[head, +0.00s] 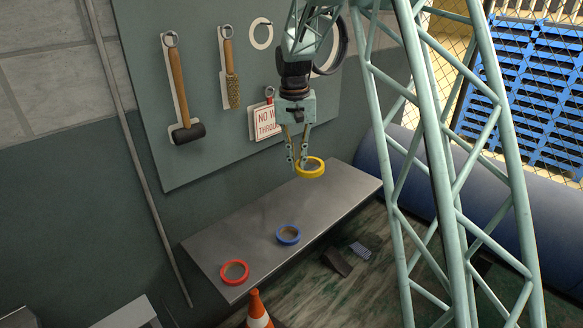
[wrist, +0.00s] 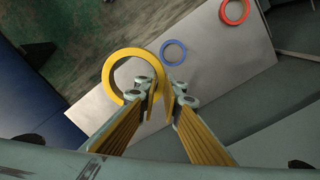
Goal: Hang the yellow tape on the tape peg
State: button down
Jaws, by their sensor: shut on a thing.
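The yellow tape (head: 310,167) is a ring over the far right part of the metal bench. My gripper (head: 297,164) points down and is shut on the ring's near-left side. In the wrist view the yellow tape (wrist: 108,88) looks much larger than the other rolls, so it appears held above the bench. The fingertips (wrist: 162,90) pinch its right rim. A white ring shape (head: 251,36) is on the tool board above left of my gripper, perhaps the tape's place. I cannot clearly make out the peg itself.
The blue tape (head: 280,240) and red tape (head: 225,276) lie on the metal bench (head: 240,240). The tool board (head: 205,135) holds a mallet (head: 180,95), a brush-like tool (head: 232,90) and a red-lettered sign (head: 264,124). A traffic cone (head: 257,312) stands before the bench.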

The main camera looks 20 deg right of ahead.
jog(key=w+d+r+n+t+h+p, duration=0.2)
jog(key=w+d+r+n+t+p, duration=0.15)
jog(key=w+d+r, duration=0.65)
jog(key=w+r+n+t+p, duration=0.1)
jog(key=w+r+n+t, duration=0.4)
jog(key=w+r, duration=0.3)
jog(key=s+a+r+n+t+y+p, duration=0.2)
jog(key=a+r+n+y, duration=0.2)
jog(key=r, duration=0.5)
jog(key=s+a+r+n+t+y+p, duration=0.2)
jog(key=a+r+n+y, duration=0.3)
jog(key=r, duration=0.4)
jog(key=shift+s+a+r+t+y, duration=0.35)
jog(key=shift+s+a+y, duration=0.1)
jog(key=shift+s+y, duration=0.35)
jog(key=shift+w+a, duration=0.2)
jog(key=shift+w, duration=0.1)
jog(key=r+p+x, duration=0.1)
jog(key=x, duration=0.6)
jog(key=shift+w+f, duration=0.25)
jog(key=shift+w, duration=0.1)
dwell(1.1)
